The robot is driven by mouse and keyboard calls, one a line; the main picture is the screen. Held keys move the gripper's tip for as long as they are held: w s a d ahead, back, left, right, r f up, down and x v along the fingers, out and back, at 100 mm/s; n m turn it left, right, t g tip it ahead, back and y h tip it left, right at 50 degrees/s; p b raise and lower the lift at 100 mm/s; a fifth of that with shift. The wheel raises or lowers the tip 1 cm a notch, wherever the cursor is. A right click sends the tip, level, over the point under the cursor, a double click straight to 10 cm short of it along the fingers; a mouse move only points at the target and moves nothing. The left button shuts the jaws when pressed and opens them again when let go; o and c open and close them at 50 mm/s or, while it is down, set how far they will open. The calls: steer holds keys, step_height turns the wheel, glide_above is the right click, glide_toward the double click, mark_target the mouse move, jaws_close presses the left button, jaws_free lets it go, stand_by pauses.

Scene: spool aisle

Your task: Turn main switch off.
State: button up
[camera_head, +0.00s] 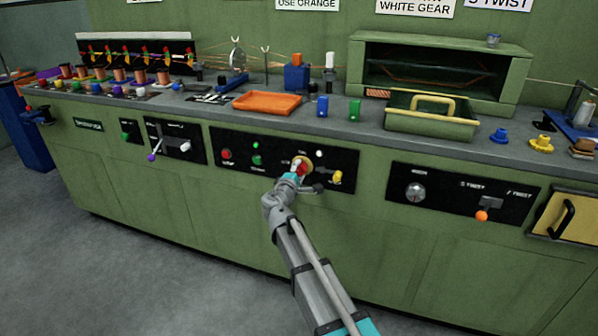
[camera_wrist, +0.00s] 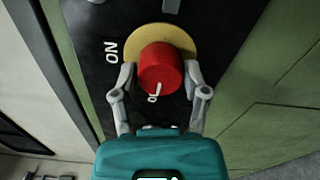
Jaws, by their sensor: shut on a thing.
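The main switch is a red round knob (camera_wrist: 161,68) on a yellow disc (camera_wrist: 150,36), set in a black panel. It also shows as a small red spot in the head view (camera_head: 302,167). A white mark on the knob's face points towards the bottom of the wrist view. My gripper (camera_wrist: 160,76) is shut on the knob, one finger on each side. In the head view my gripper (camera_head: 296,174) covers part of the switch.
The panel (camera_head: 235,140) also has a red button (camera_head: 226,154), green buttons (camera_head: 257,160) and a yellow knob (camera_head: 336,177) close to the right of my gripper. Above, the worktop holds an orange tray (camera_head: 267,103) and a green tray (camera_head: 430,122). Open floor (camera_head: 130,270) lies in front.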

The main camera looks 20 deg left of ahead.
steer(key=o, duration=1.1)
steer(key=shift+o, duration=0.2)
steer(key=shift+s, duration=0.1)
steer(key=s, duration=1.1)
steer(key=shift+s, duration=0.4)
steer(key=shift+d, duration=0.1)
